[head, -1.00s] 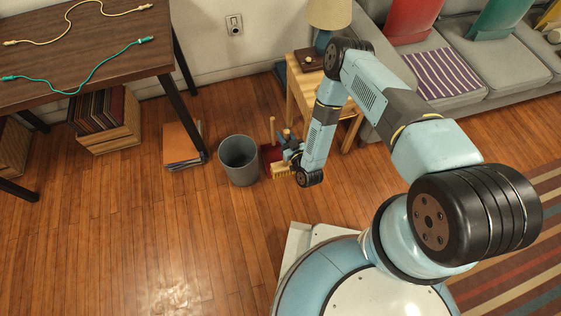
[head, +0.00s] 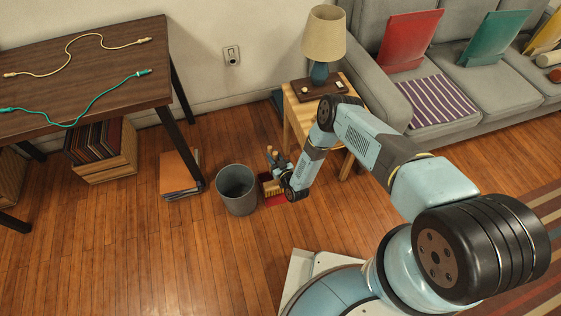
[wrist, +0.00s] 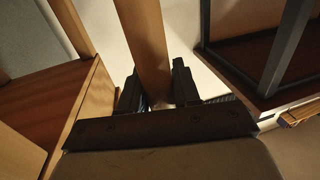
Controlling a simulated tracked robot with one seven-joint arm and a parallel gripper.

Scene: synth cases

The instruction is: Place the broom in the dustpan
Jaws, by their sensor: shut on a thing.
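My gripper (head: 277,158) is shut on the broom's wooden handle (wrist: 152,50), which passes between the two dark fingers in the wrist view. In the head view the broom's tan head (head: 271,188) hangs low, bristles down, and overlaps the red dustpan (head: 277,203) on the floor. I cannot tell whether the bristles touch the pan. Much of the dustpan is hidden behind the broom and my wrist.
A grey bin (head: 236,192) stands close to the left of the dustpan. A wooden side table (head: 298,118) with a lamp (head: 324,36) stands behind. Floor in front is clear.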

